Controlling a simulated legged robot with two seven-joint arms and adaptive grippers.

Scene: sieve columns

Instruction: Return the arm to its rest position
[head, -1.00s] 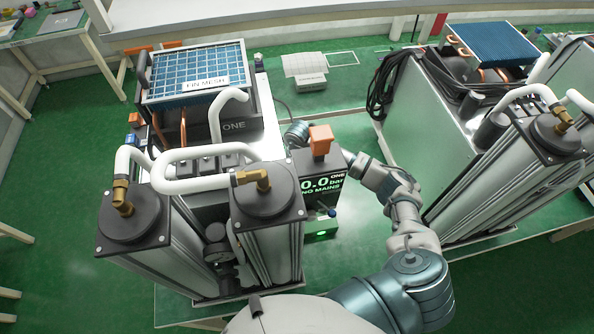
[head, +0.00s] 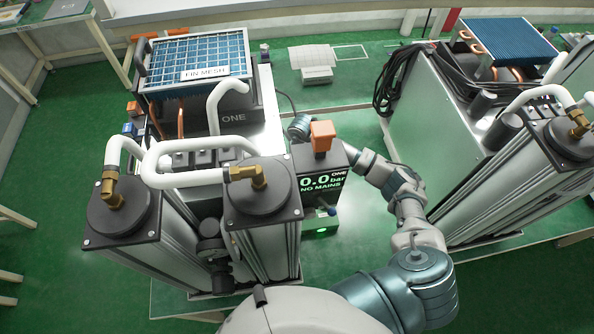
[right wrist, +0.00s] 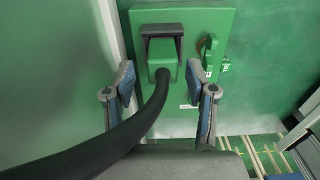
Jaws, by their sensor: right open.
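My right arm (head: 408,222) comes in from the bottom right and reaches forward past the display box (head: 322,184). In the head view the box and arm links hide its gripper. In the right wrist view my right gripper (right wrist: 161,82) is open, its two blue-grey fingers apart. A thick black cable (right wrist: 128,132) runs up between the fingers to a green plug (right wrist: 163,62) on a green panel (right wrist: 150,13). My left gripper is out of view.
Machine ONE, with twin columns (head: 262,190), white hoses and a fin mesh (head: 196,64), stands left of my arm. A second machine (head: 440,140) with black cables stands close on the right. The display reads 0.0 bar, NO MAINS. A white block (head: 316,74) lies at the back.

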